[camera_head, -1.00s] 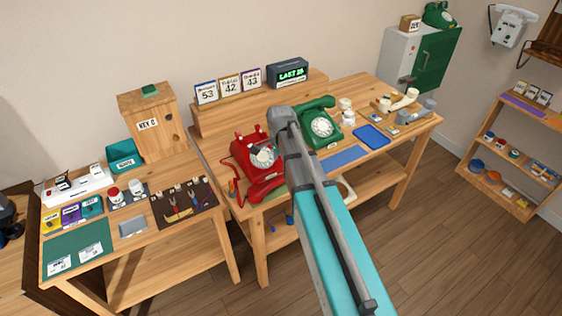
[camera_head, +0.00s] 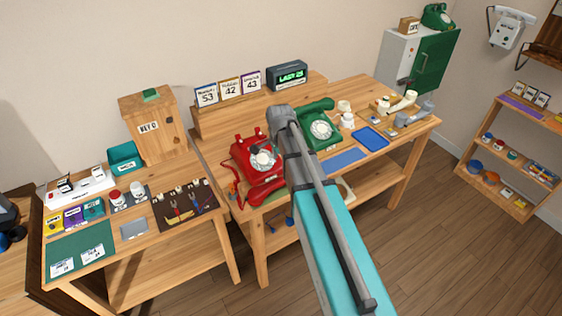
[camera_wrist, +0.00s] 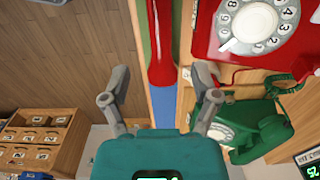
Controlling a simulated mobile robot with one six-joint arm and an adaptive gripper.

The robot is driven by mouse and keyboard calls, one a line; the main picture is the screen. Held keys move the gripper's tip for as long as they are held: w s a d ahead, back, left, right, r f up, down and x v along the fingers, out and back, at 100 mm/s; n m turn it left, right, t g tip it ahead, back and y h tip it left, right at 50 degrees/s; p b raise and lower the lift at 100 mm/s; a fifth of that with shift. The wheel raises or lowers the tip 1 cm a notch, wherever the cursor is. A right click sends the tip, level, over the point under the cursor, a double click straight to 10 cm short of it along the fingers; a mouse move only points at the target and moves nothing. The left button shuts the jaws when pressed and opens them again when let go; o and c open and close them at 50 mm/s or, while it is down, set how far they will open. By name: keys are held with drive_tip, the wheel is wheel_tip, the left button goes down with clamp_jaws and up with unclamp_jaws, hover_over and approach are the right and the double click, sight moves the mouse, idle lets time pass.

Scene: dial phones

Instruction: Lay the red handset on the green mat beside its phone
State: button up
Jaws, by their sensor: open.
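The red phone (camera_head: 258,157) stands on the middle table, its cradle prongs bare. The red handset (camera_head: 267,191) lies off the cradle, in front of the phone near the table's front edge. In the wrist view the handset (camera_wrist: 161,50) lies lengthwise along the green mat (camera_wrist: 147,40), which shows as a strip on its left; the rest of the mat is hidden. My gripper (camera_wrist: 161,78) is open, with its fingers apart on either side of the handset's near end in that view. It appears clear of the handset. My arm hides the gripper in the head view.
A green phone (camera_head: 319,127) stands to the right of the red one, with a blue mat (camera_head: 345,158) and a blue tray (camera_head: 371,138) in front. A raised shelf with number cards and a clock (camera_head: 287,75) is behind. The red phone's cord hangs at its left.

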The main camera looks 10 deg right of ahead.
drive_tip(key=s+n, duration=1.4)
drive_tip(key=s, duration=0.2)
drive_tip(key=shift+d, duration=0.15)
